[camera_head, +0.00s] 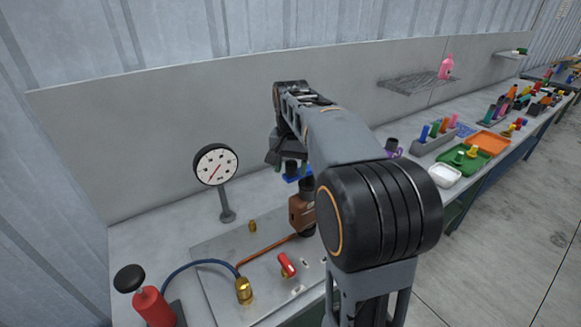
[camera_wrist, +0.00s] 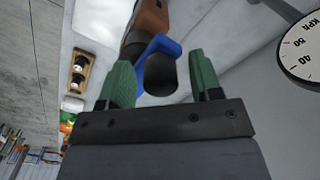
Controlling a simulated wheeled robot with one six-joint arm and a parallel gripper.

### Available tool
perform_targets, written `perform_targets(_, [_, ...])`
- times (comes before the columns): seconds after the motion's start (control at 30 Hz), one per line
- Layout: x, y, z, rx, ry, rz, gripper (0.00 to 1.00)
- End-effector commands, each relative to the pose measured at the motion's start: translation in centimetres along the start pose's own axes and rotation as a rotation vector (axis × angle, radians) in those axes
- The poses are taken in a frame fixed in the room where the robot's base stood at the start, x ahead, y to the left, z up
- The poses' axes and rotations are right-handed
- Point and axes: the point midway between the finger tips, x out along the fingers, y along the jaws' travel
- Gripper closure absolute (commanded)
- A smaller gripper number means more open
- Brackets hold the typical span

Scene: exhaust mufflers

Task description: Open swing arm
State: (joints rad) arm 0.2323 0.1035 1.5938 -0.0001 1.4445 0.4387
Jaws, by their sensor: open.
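My gripper (camera_wrist: 160,66) is open in the wrist view, with its two green fingers apart. Between and just beyond the fingers is a blue piece (camera_wrist: 152,50) with a dark rounded end (camera_wrist: 161,76), which looks like the swing arm. A brown block (camera_wrist: 152,17) shows behind it. I cannot tell whether either finger touches the blue piece. In the head view, the brown block (camera_head: 299,214) stands on the metal plate, with a bit of blue (camera_head: 291,178) above it, partly hidden by my arm. The gripper's fingertips are hard to make out there.
A pressure gauge (camera_head: 216,165) stands at the left of the brown block. The metal plate (camera_head: 215,290) carries a red-handled valve (camera_head: 286,265), a brass fitting (camera_head: 244,291) and a blue hose. A red pump (camera_head: 152,306) is at lower left. Trays with colourful parts fill the bench at right.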

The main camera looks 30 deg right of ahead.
Motion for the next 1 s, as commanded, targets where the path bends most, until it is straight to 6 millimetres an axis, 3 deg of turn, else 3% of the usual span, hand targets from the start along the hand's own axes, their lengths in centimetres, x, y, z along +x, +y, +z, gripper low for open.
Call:
perform_targets(0.37, [0.31, 0.01, -0.01, 0.0, 0.0, 0.0, 0.43])
perform_targets(0.9, [0.29, 0.02, -0.01, 0.0, 0.0, 0.0, 0.94])
perform_targets(1.0, [0.29, 0.02, -0.01, 0.0, 0.0, 0.0, 1.0])
